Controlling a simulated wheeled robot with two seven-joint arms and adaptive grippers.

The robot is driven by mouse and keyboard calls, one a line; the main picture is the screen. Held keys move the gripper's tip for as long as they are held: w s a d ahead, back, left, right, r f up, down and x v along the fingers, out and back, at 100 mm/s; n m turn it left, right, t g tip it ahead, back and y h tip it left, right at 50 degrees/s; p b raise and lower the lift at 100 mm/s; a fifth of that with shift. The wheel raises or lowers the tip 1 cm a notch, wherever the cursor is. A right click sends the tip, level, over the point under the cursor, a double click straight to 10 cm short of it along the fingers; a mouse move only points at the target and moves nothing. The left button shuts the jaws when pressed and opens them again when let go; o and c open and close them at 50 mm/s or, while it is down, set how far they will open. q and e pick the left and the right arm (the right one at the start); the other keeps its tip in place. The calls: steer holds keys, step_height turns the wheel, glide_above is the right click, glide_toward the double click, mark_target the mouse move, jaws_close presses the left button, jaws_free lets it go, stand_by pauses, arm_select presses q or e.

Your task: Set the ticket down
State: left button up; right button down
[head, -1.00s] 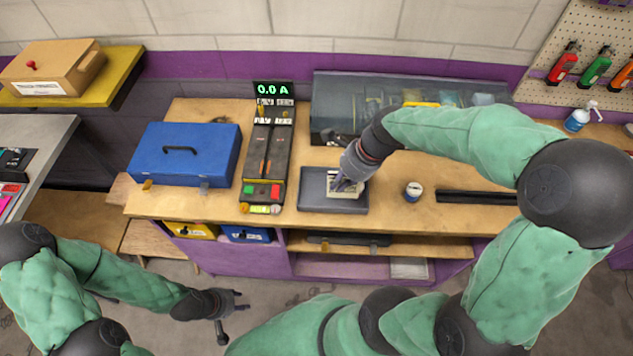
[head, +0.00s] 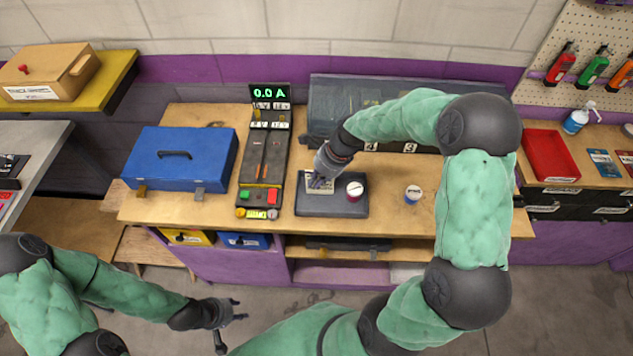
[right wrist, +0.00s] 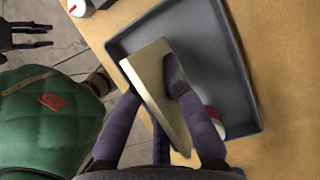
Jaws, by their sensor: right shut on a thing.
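The ticket (head: 318,190) is a pale card with dark print, in my right gripper (head: 321,183) over the left part of the dark grey tray (head: 330,209). In the right wrist view the ticket (right wrist: 155,88) is tilted between the fingers of the right gripper (right wrist: 160,100), above the tray (right wrist: 232,60). I cannot tell whether its lower edge touches the tray. A white-lidded jar (head: 355,190) stands on the tray, right of the gripper. My left gripper (head: 238,310) is open and empty, low in front of the bench.
A black power unit (head: 265,160) reading 0.0 A stands left of the tray, with a blue case (head: 180,160) beyond it. A second white-lidded jar (head: 413,194) stands on the bench right of the tray. A grey bin rack (head: 330,100) is behind.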

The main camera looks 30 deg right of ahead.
steer(key=shift+f, duration=0.45)
steer(key=shift+f, duration=0.15)
steer(key=c, duration=1.3)
jaws_free()
steer(key=shift+c, duration=0.2)
steer(key=p+v, duration=0.1)
steer(key=v, duration=1.1)
steer(key=shift+p, duration=0.4)
